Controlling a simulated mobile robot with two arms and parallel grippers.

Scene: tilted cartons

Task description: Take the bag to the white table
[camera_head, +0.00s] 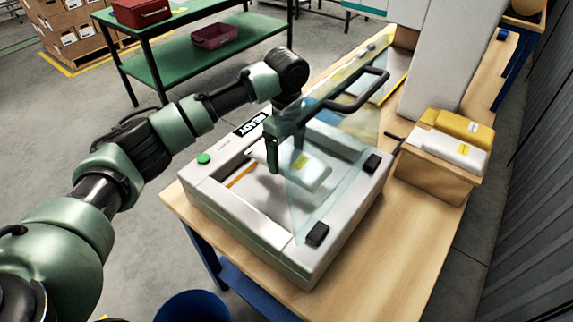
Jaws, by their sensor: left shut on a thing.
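My left arm reaches in from the left, and its gripper (285,153) points down over the open chamber of a grey-white machine (272,262). The gripper is shut on a white bag (313,178) with a small yellow label. The bag is tilted and is seen partly through the machine's clear lid (338,128); the fingers hide part of it. I cannot tell whether the bag touches the chamber floor. No white table can be made out. My right gripper is not in view.
The lid stands raised, with a dark handle (362,90) close to my left wrist. The machine sits on a wooden-topped table (398,255). An open box (437,170) of yellow and white bags stands at right. A green table (190,62) is behind, and a blue bin (193,307) below.

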